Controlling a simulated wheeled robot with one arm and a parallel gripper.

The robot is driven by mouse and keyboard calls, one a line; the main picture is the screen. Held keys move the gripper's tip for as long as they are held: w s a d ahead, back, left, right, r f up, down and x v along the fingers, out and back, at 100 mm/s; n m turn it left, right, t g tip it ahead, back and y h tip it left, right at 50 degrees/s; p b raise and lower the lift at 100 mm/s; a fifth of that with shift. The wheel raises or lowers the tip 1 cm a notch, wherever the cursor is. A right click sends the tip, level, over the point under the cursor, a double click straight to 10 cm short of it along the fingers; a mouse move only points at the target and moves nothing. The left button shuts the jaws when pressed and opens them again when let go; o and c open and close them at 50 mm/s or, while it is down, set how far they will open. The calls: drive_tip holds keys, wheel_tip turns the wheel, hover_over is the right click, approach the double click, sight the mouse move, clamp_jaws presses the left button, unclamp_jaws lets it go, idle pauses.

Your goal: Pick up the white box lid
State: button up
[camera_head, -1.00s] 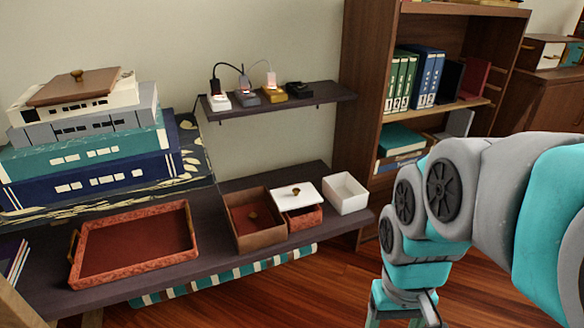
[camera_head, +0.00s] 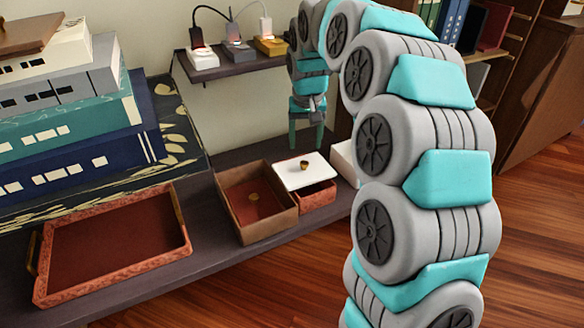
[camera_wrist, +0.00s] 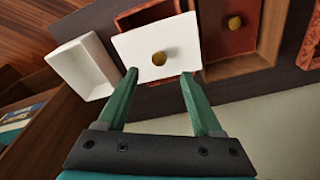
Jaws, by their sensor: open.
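The white box lid (camera_head: 301,171) is a flat square with a small brass knob. It lies across the top of a small red-brown box (camera_head: 318,194) on the dark lower shelf. In the wrist view the lid (camera_wrist: 140,46) lies just beyond my fingertips, with its knob (camera_wrist: 159,58) between and ahead of them. My gripper (camera_head: 306,140) hangs above and behind the lid, fingers pointing down. In the wrist view my gripper (camera_wrist: 160,74) is open and empty, its two green fingers apart. Whether the fingertips touch the lid cannot be told.
An open white box (camera_head: 344,162) stands right of the lid, partly behind my arm. A brown box (camera_head: 232,187) with a knobbed lid inside stands close on the left. A red tray (camera_head: 170,256) lies further left. A small upper shelf (camera_head: 225,67) with plugged-in adapters is near my arm.

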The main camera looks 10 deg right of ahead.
sight(304, 163)
drive_tip(key=shift+w+f, duration=0.3)
drive_tip(key=shift+w, duration=0.1)
drive_tip(key=shift+w+f, duration=0.1)
drive_tip(key=shift+f, duration=0.2)
drive_tip(key=f, duration=0.6)
drive_tip(key=shift+w+d+f, duration=0.15)
drive_tip(key=shift+w+f, duration=0.2)
drive_tip(key=shift+f, duration=0.05)
clamp_jaws()
